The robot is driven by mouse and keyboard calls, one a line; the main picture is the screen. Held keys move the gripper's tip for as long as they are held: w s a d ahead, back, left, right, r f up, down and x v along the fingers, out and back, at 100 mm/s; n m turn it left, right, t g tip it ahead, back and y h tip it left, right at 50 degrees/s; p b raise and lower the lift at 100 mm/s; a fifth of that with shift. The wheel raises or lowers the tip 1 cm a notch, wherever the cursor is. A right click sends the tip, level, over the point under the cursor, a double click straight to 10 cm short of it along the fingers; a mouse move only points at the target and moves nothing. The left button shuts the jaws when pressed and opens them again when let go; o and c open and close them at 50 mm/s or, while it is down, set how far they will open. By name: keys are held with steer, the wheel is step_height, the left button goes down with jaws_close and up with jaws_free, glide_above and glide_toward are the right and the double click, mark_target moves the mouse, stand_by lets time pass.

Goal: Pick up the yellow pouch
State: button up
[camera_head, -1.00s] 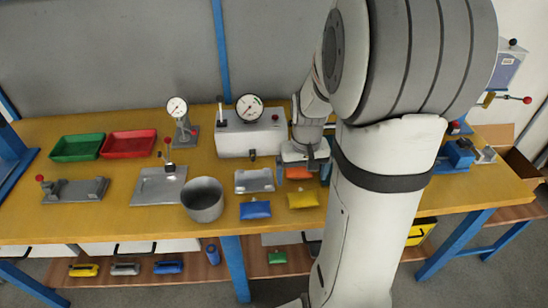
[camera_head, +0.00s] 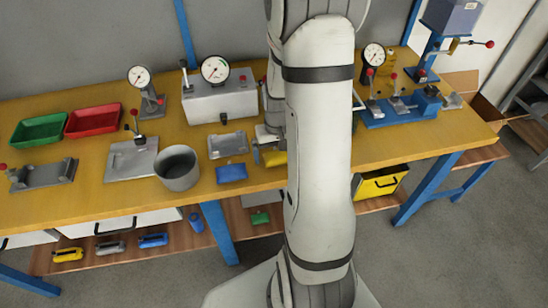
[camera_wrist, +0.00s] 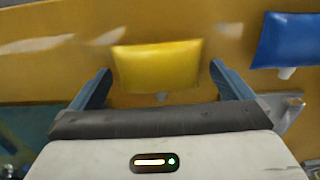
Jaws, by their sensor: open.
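The yellow pouch (camera_wrist: 157,66) lies on the wooden bench top. In the wrist view it sits between and just ahead of the two blue-grey fingers of my gripper (camera_wrist: 160,82), with a visible gap to each finger. My gripper is open and empty. In the head view the yellow pouch (camera_head: 274,158) shows only in part, beside my arm, which hides the rest. My gripper (camera_head: 262,152) is partly seen there, just over the pouch. I cannot tell its exact height above the bench.
A blue pouch (camera_head: 231,173) lies left of the yellow one, and it also shows in the wrist view (camera_wrist: 288,40). A grey cup (camera_head: 177,168) and a metal tray (camera_head: 228,145) are close by. A gauge box (camera_head: 218,98) stands behind. The bench's front edge is near.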

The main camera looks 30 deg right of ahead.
mark_target(277, 153)
steer(key=c, duration=0.9)
step_height(277, 153, up, 10)
steer(key=shift+r, duration=0.1)
stand_by(0.4)
steer(key=shift+s+a, duration=0.1)
steer(key=shift+s, duration=0.05)
